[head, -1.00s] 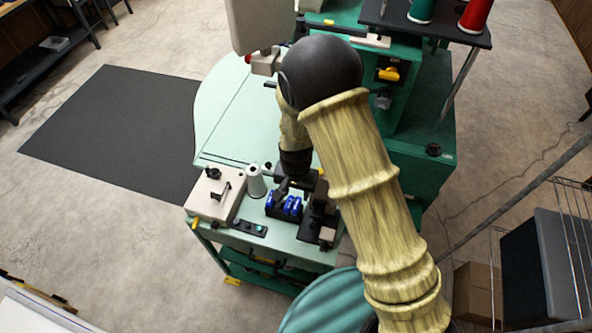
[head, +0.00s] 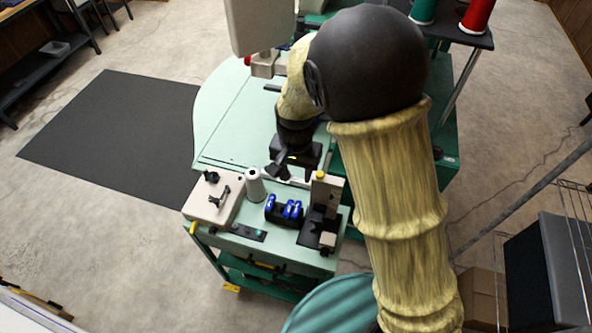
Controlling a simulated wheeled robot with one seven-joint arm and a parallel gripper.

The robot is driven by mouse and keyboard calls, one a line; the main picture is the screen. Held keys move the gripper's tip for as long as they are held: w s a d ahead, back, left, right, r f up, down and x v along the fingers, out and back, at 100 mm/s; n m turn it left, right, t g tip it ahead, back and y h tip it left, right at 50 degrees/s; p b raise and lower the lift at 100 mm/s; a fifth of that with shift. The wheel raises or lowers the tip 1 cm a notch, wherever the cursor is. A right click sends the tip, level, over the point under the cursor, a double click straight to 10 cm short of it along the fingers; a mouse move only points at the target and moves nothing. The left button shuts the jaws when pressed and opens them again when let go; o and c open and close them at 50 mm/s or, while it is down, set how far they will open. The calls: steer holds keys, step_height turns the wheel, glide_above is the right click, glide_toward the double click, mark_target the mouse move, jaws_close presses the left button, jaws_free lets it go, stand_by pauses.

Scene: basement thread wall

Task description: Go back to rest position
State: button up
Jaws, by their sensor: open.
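My gripper (head: 290,170) is open and points down above the pale green machine table (head: 228,125). It is behind and above a small dark holder with blue bobbins (head: 284,209). No object shows between its fingers, though they are small and dark in this view. My arm, with its bark-like links and large black joint, rises at the right and hides part of the green machine behind it.
Red (head: 476,14) and green spools stand at the back right. A dark mat (head: 110,135) lies on the open floor at left.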

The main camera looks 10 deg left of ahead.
stand_by(0.3)
steer(key=s+d+r, duration=0.2)
steer(key=d, duration=0.6)
steer(key=s+d+r+t, duration=0.1)
steer(key=s+d+r, duration=0.1)
steer(key=d, duration=0.7)
steer(key=s+d+r+t, duration=0.1)
steer(key=s+d+r, duration=0.1)
steer(key=d, duration=0.6)
steer(key=shift+s+d+r+n, duration=0.3)
steer(key=shift+r+n, duration=0.1)
steer(key=shift+r, duration=0.1)
steer(key=shift+w, duration=0.1)
steer(key=shift+d, duration=0.1)
